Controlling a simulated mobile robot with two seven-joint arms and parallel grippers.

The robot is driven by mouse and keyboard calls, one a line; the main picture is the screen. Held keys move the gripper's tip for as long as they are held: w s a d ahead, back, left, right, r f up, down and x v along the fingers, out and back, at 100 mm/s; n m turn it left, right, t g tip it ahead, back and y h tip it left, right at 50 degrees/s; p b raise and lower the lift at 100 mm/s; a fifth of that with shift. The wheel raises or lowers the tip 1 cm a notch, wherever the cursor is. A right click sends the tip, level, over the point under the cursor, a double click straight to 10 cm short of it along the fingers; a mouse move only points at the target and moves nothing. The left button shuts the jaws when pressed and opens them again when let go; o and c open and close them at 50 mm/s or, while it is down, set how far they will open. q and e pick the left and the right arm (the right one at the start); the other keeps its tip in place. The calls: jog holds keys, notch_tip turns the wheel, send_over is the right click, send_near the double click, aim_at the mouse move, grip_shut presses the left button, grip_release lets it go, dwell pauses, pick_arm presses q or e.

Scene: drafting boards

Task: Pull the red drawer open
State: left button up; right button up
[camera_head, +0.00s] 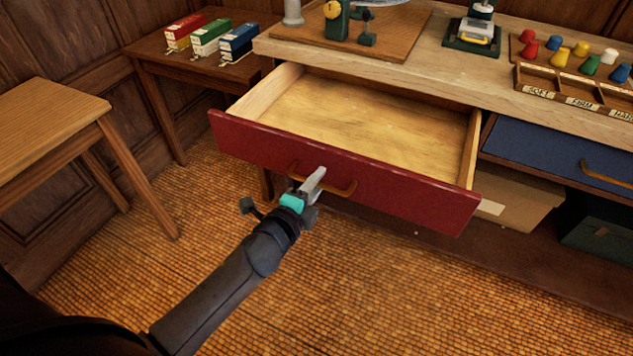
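The red drawer (400,196) is pulled far out from under the pale wooden bench top. Its wooden inside (350,115) is bare and empty. A curved brown handle (343,188) sits on the middle of its red front. My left gripper (312,181) is at this handle, its grey fingers together across the handle's left part. It looks shut on the handle, though the far finger is mostly hidden. My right gripper is not in view.
A blue drawer (545,150) is closed at the right, with a cardboard box (520,203) below. A stool-like table (45,125) stands left. A side table (170,65) holds red, green and blue boxes. The bench (430,75) holds instruments and a peg tray (560,85). Open floor lies in front.

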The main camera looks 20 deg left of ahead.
pick_arm(q)
jog(key=shift+o, duration=0.2)
jog(key=shift+s+r, duration=0.1)
jog(key=p+v, duration=0.2)
jog(key=v, duration=1.3)
jog(key=shift+p, duration=0.3)
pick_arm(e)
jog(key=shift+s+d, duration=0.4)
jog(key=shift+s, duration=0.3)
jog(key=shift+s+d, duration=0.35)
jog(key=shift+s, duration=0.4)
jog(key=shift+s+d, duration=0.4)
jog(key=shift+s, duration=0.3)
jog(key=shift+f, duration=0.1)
pick_arm(q)
jog(key=s+f+n+g, duration=0.3)
jog(key=f+n, duration=0.1)
jog(key=f, duration=0.9)
jog(key=s+f+n+g, duration=0.3)
jog(key=f+n+g, duration=0.1)
jog(key=f, duration=0.8)
jog(key=s+a+f+n+g+y, duration=0.1)
jog(key=s+a+f+n+g, duration=0.2)
jog(key=s+f, duration=1.1)
jog(key=s+n+g, duration=0.1)
jog(key=n+g, duration=0.2)
jog(key=n, duration=0.2)
jog(key=shift+s+f, duration=0.2)
jog(key=shift+s, duration=0.15)
